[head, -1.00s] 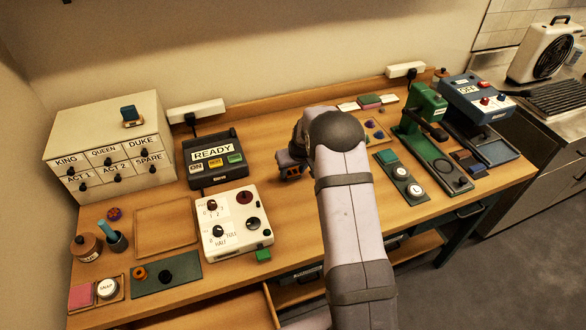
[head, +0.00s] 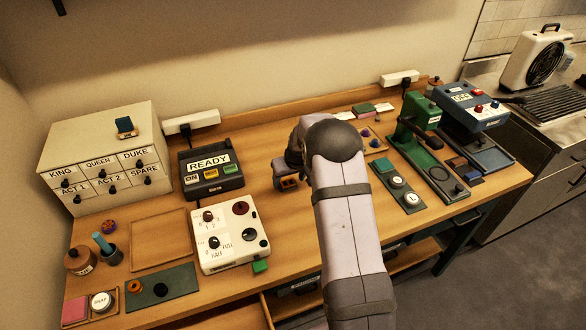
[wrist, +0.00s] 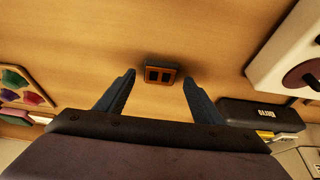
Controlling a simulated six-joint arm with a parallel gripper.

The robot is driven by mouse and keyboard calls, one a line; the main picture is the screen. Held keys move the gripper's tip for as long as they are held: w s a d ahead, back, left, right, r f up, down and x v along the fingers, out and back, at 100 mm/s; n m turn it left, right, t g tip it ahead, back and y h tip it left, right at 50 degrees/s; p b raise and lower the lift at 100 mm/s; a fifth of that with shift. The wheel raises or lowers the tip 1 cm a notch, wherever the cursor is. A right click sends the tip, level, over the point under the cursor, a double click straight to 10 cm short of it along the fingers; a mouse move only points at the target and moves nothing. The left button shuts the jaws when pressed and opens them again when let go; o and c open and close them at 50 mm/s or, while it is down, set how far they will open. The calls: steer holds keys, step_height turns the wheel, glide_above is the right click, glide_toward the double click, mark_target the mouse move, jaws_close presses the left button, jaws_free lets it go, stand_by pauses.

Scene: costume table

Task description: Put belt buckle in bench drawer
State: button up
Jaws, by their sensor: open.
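The belt buckle appears to be the small dark block with a copper-coloured double frame (wrist: 161,72), lying on the wooden bench top in the wrist view. My gripper (wrist: 158,84) is open, with one finger on each side of the buckle in the picture and nothing held. The buckle appears at the level of the fingertips; contact cannot be told. At the bench front a drawer (head: 240,318) seems pulled out, mostly cut off by the frame edge.
A black READY box (head: 210,172) and a white knob panel (head: 228,235) stand left of my gripper. A white cabinet of labelled drawers (head: 100,140) stands farther left. A pad with buttons (head: 398,185) and a green press (head: 415,125) stand to the right.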

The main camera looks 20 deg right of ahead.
steer(key=b+v, duration=0.3)
steer(key=v, duration=0.8)
steer(key=shift+s+f, duration=0.1)
steer(key=s+a+g, duration=0.1)
steer(key=s+a, duration=0.2)
steer(key=s, duration=0.4)
steer(key=s+a+g, duration=0.1)
steer(key=s+a, duration=0.3)
steer(key=s, duration=0.3)
steer(key=shift+s+a+f, duration=0.25)
steer(key=shift+a, duration=0.05)
steer(key=shift+o, duration=0.5)
steer(key=s+a+f+g, duration=0.2)
steer(key=s+a, duration=0.1)
steer(key=s, duration=1.4)
steer(key=shift+a+f, duration=0.2)
steer(key=shift+f, duration=0.05)
